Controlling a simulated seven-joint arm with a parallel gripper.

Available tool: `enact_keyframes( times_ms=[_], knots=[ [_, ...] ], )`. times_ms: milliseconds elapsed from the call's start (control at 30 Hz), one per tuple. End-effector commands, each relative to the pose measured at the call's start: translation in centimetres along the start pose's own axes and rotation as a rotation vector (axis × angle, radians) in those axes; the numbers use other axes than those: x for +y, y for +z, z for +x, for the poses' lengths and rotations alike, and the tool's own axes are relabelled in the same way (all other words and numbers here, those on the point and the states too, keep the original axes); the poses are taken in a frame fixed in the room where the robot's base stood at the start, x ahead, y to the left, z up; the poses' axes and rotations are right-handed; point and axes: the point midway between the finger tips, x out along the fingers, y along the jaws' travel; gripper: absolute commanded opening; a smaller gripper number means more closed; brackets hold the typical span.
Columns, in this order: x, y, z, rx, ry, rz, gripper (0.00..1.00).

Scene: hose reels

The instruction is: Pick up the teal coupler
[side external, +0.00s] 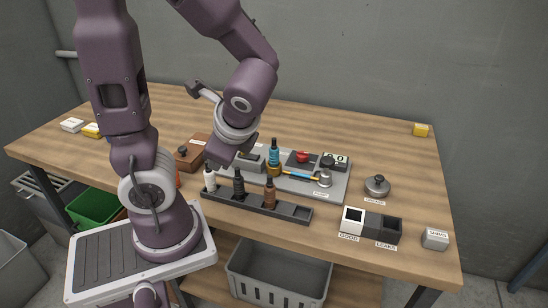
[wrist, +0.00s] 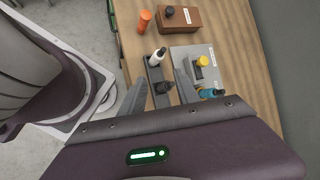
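The teal coupler (side external: 274,152) stands upright on a brass-coloured fitting (side external: 273,169) on the grey test plate (side external: 333,196). In the wrist view the teal coupler (wrist: 211,93) is partly hidden by my gripper's body, right of the right finger. My gripper (wrist: 162,76) is open and empty, its two fingers apart above the dark rack. In the side view my gripper (side external: 218,158) is left of the teal coupler, and its fingertips are hard to make out.
The dark rack (side external: 293,210) in front of the plate holds white (side external: 210,179), black (side external: 239,183) and brown (side external: 270,193) couplers. The plate also carries a red knob (side external: 302,157). GOOD (side external: 352,220) and LEAKS (side external: 389,229) bins and a grease tin (side external: 377,185) stand right. The back right table is mostly clear.

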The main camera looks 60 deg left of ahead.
Motion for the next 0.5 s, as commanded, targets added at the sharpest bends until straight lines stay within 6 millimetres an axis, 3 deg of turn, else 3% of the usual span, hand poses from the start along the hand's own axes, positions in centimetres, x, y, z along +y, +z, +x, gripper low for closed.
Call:
enact_keyframes(
  times_ms=[100,233,367,500],
  knots=[
    [-4.2,-1.6,2.8,-0.206,-0.223,0.429,0.38],
    [-7.3,-6.1,4.5,-0.302,-0.433,0.806,0.38],
    [-8.1,-9.5,5.4,-0.32,-0.543,1.004,0.38],
    [-9.1,-10.4,7.0,-0.322,-0.567,1.049,0.38]
  ],
)
